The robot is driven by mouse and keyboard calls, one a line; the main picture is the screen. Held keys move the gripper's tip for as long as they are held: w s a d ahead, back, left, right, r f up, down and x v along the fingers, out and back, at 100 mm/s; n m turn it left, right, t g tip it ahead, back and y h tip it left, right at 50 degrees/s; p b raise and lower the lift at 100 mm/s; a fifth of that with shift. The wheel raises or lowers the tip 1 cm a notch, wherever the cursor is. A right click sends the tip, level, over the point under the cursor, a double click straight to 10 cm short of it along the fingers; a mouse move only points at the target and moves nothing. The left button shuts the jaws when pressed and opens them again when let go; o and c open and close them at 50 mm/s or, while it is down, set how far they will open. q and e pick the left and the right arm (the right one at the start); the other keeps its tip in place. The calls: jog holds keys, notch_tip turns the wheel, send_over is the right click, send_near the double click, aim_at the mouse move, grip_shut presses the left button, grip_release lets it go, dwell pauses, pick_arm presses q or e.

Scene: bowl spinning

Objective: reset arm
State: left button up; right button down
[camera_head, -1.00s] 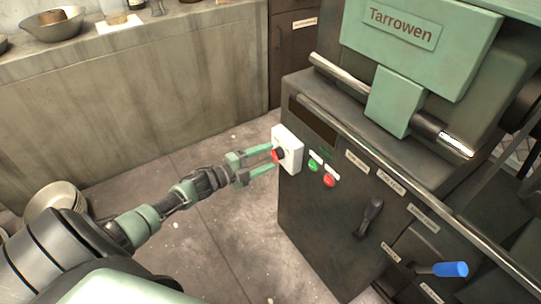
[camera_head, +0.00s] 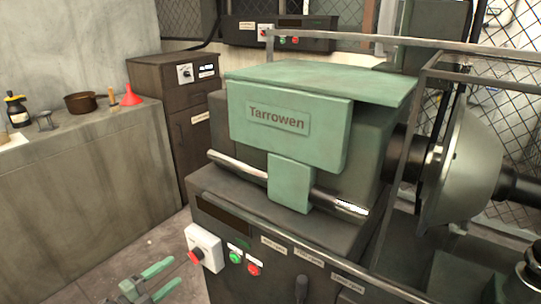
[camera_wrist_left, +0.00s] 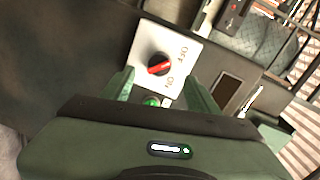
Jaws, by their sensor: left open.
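My left gripper (camera_head: 174,271) is at the bottom left of the head view, open and empty. Its green fingers point toward a white switch box (camera_head: 205,244) with a red knob (camera_head: 195,257) on the front of the dark machine cabinet. There is a gap between the fingertips and the knob. In the left wrist view the white switch box (camera_wrist_left: 184,50) shows ahead, beyond the fingers, with its red knob (camera_wrist_left: 158,69) and ON and OFF lettering. Most of my left arm is out of the head view. My right gripper is not in view.
The machine with its green Tarrowen housing (camera_head: 320,125) fills the middle. Green (camera_head: 235,257) and red (camera_head: 254,269) buttons sit beside the switch. A large metal bowl form (camera_head: 470,160) is on the right. A counter (camera_head: 80,170) with a pot and red funnel stands left, with open floor between.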

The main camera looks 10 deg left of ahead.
pick_arm(q)
jog(key=s+d+f+n+g+y, duration=0.25)
jog(key=s+f+n, duration=0.2)
jog(key=f, duration=0.35)
jog(key=s+d+f+n+g+y, duration=0.2)
jog(key=s+d+f+n+y, duration=0.15)
jog(key=f+n, duration=0.35)
jog(key=s+d+f+n+g+y, duration=0.1)
jog(key=s+d+f+n+g, duration=0.35)
jog(key=s+d+f, duration=0.4)
jog(key=s+d+f+n+g, duration=0.2)
jog(key=s+d+g, duration=0.3)
jog(key=s, duration=0.6)
jog(key=s+a+f+g+p, duration=0.1)
jog(key=s+a+f+p, duration=0.1)
jog(key=s+p, duration=1.4)
jog(key=shift+s+h+p, duration=0.3)
jog(key=shift+s, duration=0.75)
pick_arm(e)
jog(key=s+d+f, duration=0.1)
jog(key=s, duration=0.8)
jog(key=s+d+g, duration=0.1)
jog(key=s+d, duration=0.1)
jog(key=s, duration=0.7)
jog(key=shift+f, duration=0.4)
